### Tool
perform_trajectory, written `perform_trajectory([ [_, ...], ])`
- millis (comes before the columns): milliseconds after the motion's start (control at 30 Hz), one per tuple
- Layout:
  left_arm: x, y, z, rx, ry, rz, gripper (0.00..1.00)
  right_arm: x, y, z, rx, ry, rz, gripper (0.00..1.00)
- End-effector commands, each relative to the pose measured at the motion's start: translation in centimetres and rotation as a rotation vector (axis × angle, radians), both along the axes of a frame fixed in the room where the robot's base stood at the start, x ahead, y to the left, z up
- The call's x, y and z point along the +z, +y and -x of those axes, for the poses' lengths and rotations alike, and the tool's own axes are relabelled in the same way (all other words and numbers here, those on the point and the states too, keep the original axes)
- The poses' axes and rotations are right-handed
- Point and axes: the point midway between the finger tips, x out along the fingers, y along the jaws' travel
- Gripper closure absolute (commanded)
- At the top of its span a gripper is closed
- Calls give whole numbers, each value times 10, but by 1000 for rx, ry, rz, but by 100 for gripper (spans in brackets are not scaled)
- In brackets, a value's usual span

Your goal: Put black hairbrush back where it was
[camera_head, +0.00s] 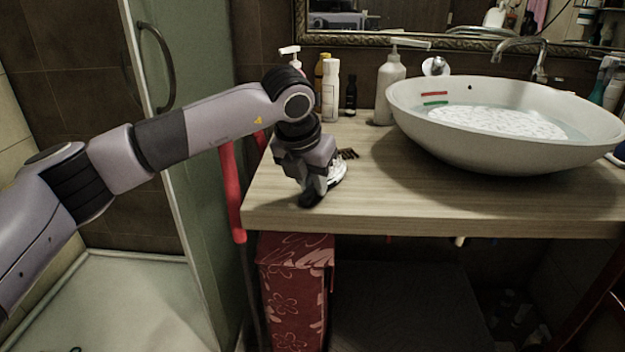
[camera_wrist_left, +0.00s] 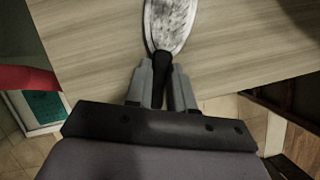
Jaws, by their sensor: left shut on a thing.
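My left gripper (camera_head: 315,188) is shut on the black handle of the hairbrush at the left front part of the wooden counter. In the left wrist view the handle (camera_wrist_left: 162,62) runs between the two fingers (camera_wrist_left: 161,84), and the pale grey oval brush head (camera_wrist_left: 172,20) points away from the gripper. In the head view only part of the pale head (camera_head: 338,171) shows beside the gripper. The brush is at or close above the counter top; I cannot tell whether it touches. My right gripper is not in view.
The wooden counter (camera_head: 400,204) carries a white basin (camera_head: 470,148) on the right. A small dark brown item (camera_head: 348,153) lies just behind the gripper. Several bottles, including a white one (camera_head: 331,92) and a pump bottle (camera_head: 389,88), stand at the back. The counter's front middle is clear.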

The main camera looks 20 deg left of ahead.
Motion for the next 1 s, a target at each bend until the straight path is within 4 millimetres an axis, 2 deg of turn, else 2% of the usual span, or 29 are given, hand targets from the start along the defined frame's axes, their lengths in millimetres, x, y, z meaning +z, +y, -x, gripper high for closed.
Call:
perform_trajectory([
  [133, -4, 0, 0, 0, 0, 0, 100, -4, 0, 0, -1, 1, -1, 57],
  [167, -4, 0, 0, 0, 0, 0, 74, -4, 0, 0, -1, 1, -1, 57],
  [233, -3, 0, 0, 0, 0, 0, 52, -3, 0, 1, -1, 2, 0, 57],
  [533, -2, 0, 0, 0, 0, 0, 52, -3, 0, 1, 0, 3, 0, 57],
  [667, 6, 0, 1, -1, -2, 0, 52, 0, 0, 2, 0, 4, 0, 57],
  [1000, 71, 3, 28, -1, -4, 0, 52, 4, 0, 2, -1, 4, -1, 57],
])
